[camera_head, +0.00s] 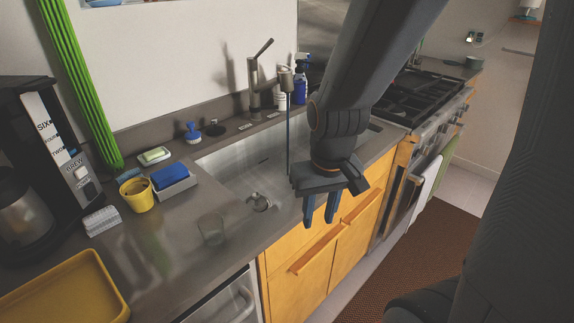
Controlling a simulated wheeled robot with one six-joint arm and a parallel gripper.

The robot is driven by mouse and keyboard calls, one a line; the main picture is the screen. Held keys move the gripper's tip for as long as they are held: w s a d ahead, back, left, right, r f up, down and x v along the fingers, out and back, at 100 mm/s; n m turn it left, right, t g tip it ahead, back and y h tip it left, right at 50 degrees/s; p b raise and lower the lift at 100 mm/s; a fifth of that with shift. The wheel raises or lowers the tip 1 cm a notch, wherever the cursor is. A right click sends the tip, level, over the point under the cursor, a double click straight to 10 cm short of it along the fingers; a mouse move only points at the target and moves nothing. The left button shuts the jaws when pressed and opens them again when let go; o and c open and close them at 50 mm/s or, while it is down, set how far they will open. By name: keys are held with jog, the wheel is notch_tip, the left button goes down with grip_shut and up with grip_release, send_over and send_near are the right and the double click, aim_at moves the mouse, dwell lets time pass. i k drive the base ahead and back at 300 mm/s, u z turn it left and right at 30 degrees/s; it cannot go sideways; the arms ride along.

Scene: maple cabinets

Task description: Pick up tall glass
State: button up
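A clear, see-through glass (211,229) stands on the dark counter in front of the sink, left of the picture's middle. Its outline is faint against the counter. My gripper (319,222) hangs to the right of the glass, over the front edge of the counter by the sink, with its fingers pointing down. The two fingers are apart with nothing between them. The gripper does not touch the glass.
The sink (225,165) with its tall faucet (254,85) lies behind the glass. A yellow cup (137,195), a sponge holder (176,185), a coffee maker (35,150) and a yellow tray (70,295) stand to the left. The counter around the glass is clear.

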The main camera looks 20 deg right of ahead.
aim_at(286, 161)
jog(key=u, duration=0.05)
jog(key=k, duration=0.5)
jog(key=z, duration=1.85)
jog(key=i, duration=1.45)
jog(key=u, duration=2.75)
jog(key=i, duration=0.5)
jog(key=u, duration=0.05)
